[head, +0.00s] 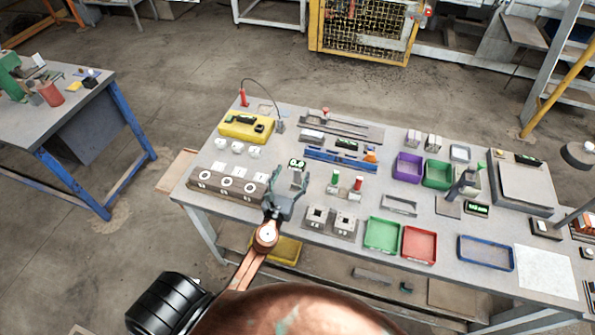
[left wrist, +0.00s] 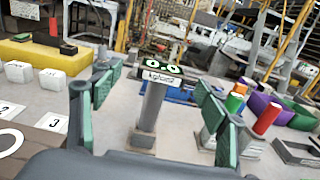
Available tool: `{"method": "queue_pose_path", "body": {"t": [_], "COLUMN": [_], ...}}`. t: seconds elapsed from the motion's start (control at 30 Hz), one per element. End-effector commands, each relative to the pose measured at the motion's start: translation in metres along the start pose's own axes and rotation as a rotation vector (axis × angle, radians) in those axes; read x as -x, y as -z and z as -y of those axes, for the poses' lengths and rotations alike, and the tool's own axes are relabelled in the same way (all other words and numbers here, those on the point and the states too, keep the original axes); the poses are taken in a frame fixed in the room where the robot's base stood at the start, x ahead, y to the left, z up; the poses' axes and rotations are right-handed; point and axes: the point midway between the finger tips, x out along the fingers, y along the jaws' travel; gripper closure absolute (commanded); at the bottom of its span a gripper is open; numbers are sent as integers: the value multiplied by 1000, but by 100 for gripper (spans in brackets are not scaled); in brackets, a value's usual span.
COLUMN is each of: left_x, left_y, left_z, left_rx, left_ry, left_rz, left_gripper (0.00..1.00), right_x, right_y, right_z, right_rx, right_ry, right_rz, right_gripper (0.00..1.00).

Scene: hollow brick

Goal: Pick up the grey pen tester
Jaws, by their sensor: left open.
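The grey pen tester (head: 297,173) stands upright on the table, with a lit green-and-black display at its top. In the left wrist view the tester (left wrist: 153,112) shows as a grey post rising from a small base, its display facing me. My left gripper (head: 284,194) is open and empty, just in front of the tester in the head view. In the left wrist view its green-padded fingers (left wrist: 158,108) stand to either side of the post, which appears beyond them, with no contact visible. My right gripper is not in view.
Green- and red-topped cylinders (head: 345,186) stand close on the right, with grey socket blocks (head: 331,219) in front. Green (head: 382,234) and red (head: 418,243) trays lie farther right.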

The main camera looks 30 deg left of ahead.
Motion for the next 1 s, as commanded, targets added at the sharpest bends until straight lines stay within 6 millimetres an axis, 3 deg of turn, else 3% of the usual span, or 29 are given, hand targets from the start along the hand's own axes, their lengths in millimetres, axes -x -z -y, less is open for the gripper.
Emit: {"method": "queue_pose_path", "body": {"t": [0.33,0.67,1.0], "left_x": [-46,-52,-52], "left_y": [-1,0,0], "left_z": [4,3,4], "left_rx": [2,4,4], "left_ry": [-1,-2,-2], "left_rz": [1,0,0], "left_gripper": [32,32,55], "right_x": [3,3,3], "right_y": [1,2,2], "right_z": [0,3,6], "right_rx": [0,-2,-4], "right_ry": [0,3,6], "right_rz": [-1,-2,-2], "right_gripper": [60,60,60]}}
